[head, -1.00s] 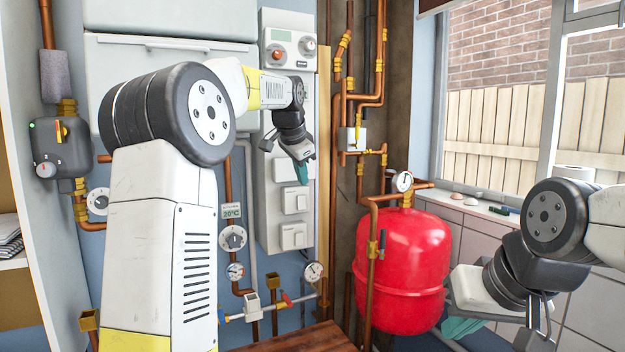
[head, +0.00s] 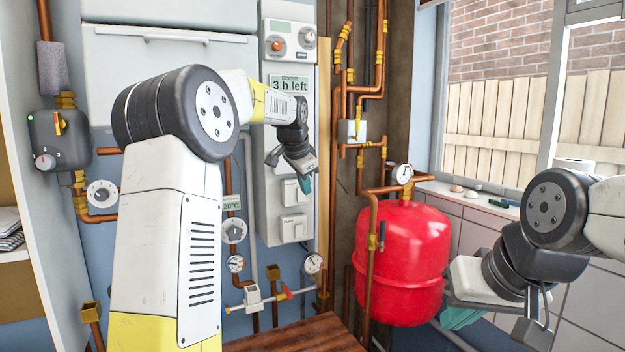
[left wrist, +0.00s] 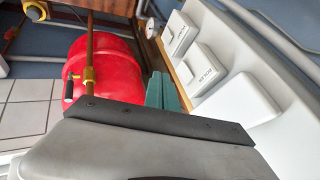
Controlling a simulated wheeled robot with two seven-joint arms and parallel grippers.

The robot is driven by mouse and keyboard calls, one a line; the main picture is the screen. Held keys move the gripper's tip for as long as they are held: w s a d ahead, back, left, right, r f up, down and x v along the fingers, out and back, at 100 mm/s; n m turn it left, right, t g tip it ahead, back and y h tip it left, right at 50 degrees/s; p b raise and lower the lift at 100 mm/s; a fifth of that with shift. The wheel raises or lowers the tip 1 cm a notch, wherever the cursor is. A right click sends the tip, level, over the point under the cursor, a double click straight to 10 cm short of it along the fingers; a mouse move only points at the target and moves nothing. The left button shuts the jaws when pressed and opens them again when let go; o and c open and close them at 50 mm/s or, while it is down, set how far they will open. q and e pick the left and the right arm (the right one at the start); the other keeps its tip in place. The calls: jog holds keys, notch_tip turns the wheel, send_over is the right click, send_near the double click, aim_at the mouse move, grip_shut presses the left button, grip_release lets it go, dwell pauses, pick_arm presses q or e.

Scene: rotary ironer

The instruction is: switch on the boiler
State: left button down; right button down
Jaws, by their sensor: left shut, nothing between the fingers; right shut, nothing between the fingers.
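The white switch panel (head: 268,205) hangs on the wall. The switch that seems labelled BOILER (left wrist: 196,70) is the middle one in the left wrist view; the head view shows it (head: 290,193) partly behind my gripper. The PUMP switch (head: 293,228) is below it. A third, larger switch (left wrist: 238,95) lies nearer the wrist camera. Whether any switch is on cannot be told. My left gripper (head: 306,186) is shut and empty, in front of the panel by the boiler switch; contact cannot be told. My right gripper (head: 460,317) is shut and empty at the lower right.
A red tank (head: 408,262) and copper pipes (head: 370,240) stand right of the panel. A wooden surface (head: 300,335) is below.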

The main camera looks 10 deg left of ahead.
aim_at(303, 197)
pick_arm(q)
jog(key=w+f, duration=0.2)
jog(key=w+a+f, duration=0.1)
jog(key=w+f, duration=0.1)
jog(key=w, duration=0.1)
jog(key=shift+w+a+f, duration=0.15)
jog(key=shift+a+f, duration=0.05)
jog(key=shift+f, duration=0.05)
jog(key=shift+w+a, duration=0.3)
jog(key=shift+w, duration=0.15)
jog(key=shift+w+a+f, duration=0.15)
jog(key=shift+w, duration=0.05)
jog(key=shift+r, duration=0.95)
